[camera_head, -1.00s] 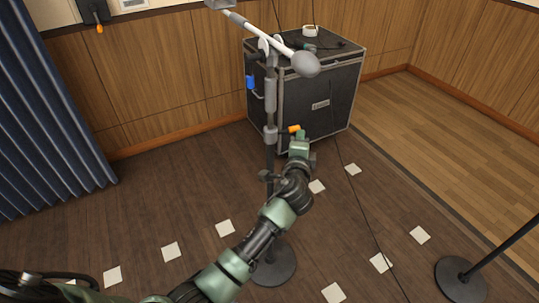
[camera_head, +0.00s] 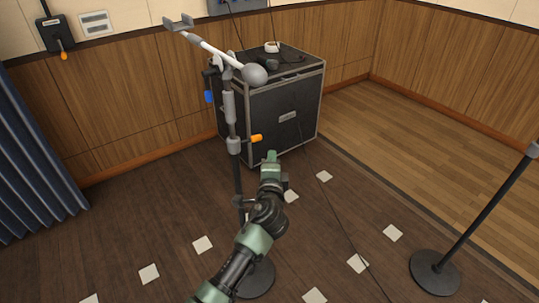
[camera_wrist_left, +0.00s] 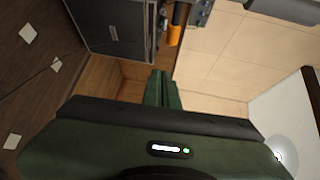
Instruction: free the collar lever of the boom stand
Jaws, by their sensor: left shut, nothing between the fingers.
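The boom stand (camera_head: 238,182) stands upright on a round base (camera_head: 257,279). Its grey collar (camera_head: 233,146) carries an orange lever (camera_head: 256,138) that points right in the head view. My right gripper is out of view.
A black case (camera_head: 285,110) with a tape roll and cable on top stands behind the stand. Another stand (camera_head: 435,272) is at the right. White floor squares lie around. A blue curtain (camera_head: 35,160) hangs at the left. Floor right of my gripper is mostly clear.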

